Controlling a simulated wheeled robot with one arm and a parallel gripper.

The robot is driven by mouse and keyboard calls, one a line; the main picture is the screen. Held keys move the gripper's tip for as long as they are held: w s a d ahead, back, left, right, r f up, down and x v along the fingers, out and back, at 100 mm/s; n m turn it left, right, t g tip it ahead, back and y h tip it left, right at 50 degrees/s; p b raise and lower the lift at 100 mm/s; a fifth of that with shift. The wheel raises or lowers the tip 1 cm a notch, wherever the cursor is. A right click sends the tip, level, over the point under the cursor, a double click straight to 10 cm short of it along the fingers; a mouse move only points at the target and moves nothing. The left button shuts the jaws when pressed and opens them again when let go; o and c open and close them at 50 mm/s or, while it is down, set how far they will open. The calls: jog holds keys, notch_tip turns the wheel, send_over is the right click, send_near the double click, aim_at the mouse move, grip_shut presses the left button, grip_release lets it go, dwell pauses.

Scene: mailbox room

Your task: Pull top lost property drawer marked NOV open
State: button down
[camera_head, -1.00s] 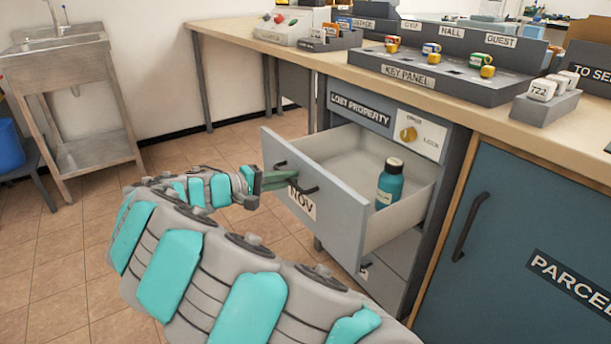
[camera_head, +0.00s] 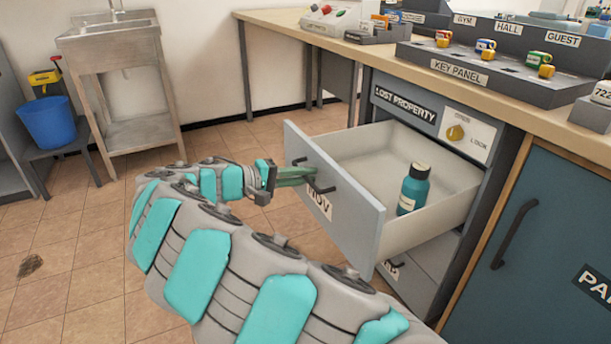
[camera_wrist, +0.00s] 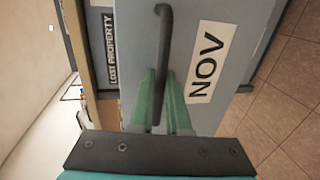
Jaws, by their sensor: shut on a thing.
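The top lost property drawer (camera_head: 340,205) is pulled well out of its cabinet, and its light interior shows. Its grey front carries a NOV label (camera_head: 319,201) and a dark bar handle (camera_head: 314,176). A teal bottle with a dark cap (camera_head: 414,188) stands upright inside the drawer. My gripper (camera_head: 305,174) is at the drawer front, its green fingers shut on the handle. In the wrist view the fingers (camera_wrist: 163,115) sit on either side of the handle (camera_wrist: 163,60), beside the NOV label (camera_wrist: 206,62).
A blue parcel cupboard door (camera_head: 560,235) stands right. Tiled floor (camera_head: 75,245) is free at the left.

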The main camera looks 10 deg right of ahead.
jog(key=c, duration=0.9)
grip_release()
jog(key=shift+a, duration=0.1)
jog(key=v, duration=0.7)
jog(key=shift+s+a, duration=0.1)
jog(key=shift+a, duration=0.25)
